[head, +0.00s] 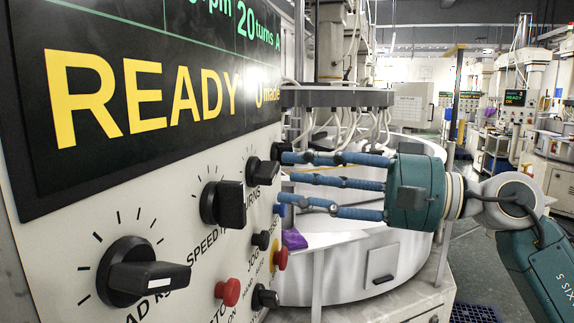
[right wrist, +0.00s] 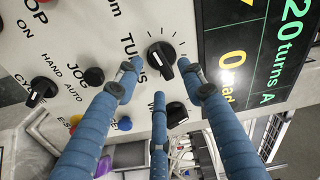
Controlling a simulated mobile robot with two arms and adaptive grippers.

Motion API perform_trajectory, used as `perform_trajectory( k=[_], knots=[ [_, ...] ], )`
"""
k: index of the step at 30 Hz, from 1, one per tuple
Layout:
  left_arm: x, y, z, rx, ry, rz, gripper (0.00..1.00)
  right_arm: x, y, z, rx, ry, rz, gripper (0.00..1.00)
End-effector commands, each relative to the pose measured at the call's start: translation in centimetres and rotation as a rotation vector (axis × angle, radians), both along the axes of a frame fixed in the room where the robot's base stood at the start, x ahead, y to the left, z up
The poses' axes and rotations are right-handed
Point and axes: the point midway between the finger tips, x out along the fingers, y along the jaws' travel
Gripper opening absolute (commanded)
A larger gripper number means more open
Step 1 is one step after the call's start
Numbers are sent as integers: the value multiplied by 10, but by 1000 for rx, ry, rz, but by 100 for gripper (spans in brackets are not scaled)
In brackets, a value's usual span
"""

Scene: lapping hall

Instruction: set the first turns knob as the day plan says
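My right gripper (head: 284,177) has three blue fingers, spread open and empty. In the right wrist view its tips (right wrist: 160,78) stand around the near side of the knob, with no clear contact. The display (head: 150,95) reads READY, 0 made and 20 turns A. My left gripper is out of view. No readable day plan shows.
The speed knob (head: 225,203) and load knob (head: 150,276) sit lower left of the turns knob. Another black knob (right wrist: 177,113) is close to my lower finger. Below are a red button (head: 228,291) and small switches. A white round machine (head: 350,265) stands behind my gripper.

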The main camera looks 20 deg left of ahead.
Motion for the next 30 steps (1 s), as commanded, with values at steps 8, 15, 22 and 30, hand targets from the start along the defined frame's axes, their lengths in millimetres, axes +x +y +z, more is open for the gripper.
perform_trajectory(
  k=[8,15,22,30],
  knots=[
    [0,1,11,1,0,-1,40,1,26,1,1,2,1,40],
    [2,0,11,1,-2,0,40,1,27,0,1,2,-1,40],
    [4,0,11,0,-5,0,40,1,27,0,1,2,-1,2],
    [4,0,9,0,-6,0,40,1,26,0,0,14,0,0]
  ],
)
